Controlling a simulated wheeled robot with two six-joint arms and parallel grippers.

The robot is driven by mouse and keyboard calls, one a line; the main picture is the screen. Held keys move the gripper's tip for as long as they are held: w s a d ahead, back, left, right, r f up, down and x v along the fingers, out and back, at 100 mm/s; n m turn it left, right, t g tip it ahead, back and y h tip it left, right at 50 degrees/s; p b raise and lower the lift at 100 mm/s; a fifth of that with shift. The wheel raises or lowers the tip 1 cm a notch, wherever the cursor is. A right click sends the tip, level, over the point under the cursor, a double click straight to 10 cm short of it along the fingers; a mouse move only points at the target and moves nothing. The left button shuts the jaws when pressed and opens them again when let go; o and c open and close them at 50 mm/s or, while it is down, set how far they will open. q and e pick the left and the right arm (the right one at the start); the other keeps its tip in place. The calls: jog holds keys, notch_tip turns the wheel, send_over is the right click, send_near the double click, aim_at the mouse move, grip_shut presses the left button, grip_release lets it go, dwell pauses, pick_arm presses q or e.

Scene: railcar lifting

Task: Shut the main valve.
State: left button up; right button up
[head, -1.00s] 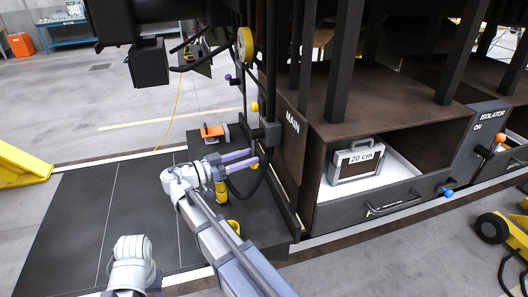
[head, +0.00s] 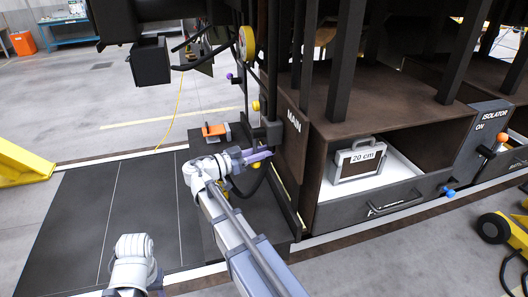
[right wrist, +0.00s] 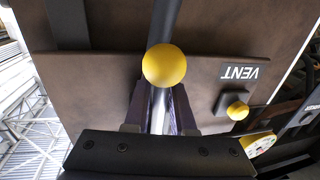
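The MAIN label (head: 294,120) is on the brown side panel of the railcar. My right gripper (head: 268,156) is beside the panel, below and left of the label, near dark upright pipes. In the right wrist view a yellow ball knob (right wrist: 165,65) is just beyond my right gripper (right wrist: 160,95). A grey rod runs between its two fingers, with a gap on each side, so the fingers look open around it. I cannot tell which valve this knob belongs to. The valve handle is hidden behind my arm in the head view. My left gripper is out of view.
A VENT label (right wrist: 240,72) with a small yellow knob (right wrist: 237,110) is to the right in the wrist view. An orange-handled item (head: 214,130) stands behind my arm. An open drawer (head: 395,205) holds a case marked 20 cm (head: 360,160). The dark floor mat (head: 140,200) is clear.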

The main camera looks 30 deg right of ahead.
grip_shut()
dwell(1.0)
